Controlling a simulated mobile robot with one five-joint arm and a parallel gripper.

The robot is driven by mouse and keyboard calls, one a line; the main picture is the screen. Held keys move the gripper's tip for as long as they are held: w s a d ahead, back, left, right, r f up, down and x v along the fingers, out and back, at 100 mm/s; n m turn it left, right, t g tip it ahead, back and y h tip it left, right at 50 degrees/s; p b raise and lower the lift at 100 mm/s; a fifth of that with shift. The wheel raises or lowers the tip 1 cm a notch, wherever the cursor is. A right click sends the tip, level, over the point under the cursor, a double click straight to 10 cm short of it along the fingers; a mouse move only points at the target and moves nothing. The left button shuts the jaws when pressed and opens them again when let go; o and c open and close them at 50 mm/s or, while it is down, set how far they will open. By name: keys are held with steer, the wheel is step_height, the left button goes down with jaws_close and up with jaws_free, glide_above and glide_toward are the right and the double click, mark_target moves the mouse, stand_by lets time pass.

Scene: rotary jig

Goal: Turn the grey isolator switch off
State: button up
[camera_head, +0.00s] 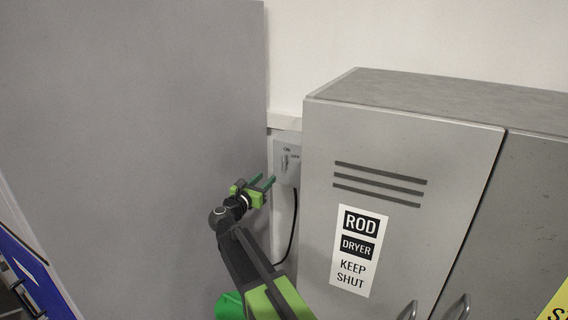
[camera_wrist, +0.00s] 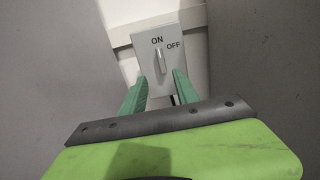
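The grey isolator switch (camera_head: 287,163) is mounted on the wall in the gap between a grey panel and a grey cabinet. In the wrist view the switch (camera_wrist: 175,75) shows an ON label at its top and an OFF label to the upper right. Its light handle (camera_wrist: 160,61) stands close to upright, with its upper end towards ON. My gripper (camera_head: 267,183) is open in front of the switch. In the wrist view its two green fingers (camera_wrist: 159,84) are apart, below and either side of the handle, with nothing seen between them but the switch face.
A tall grey panel (camera_head: 140,130) stands close on the left. A grey cabinet (camera_head: 450,190) marked ROD DRYER KEEP SHUT stands close on the right. A black cable (camera_head: 292,235) hangs below the switch. The gap around the switch is narrow.

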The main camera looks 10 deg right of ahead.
mark_target(283, 162)
steer(key=x, duration=1.3)
steer(key=shift+w+d+f, duration=0.1)
steer(key=shift+w+d, duration=0.1)
steer(key=shift+d, duration=0.1)
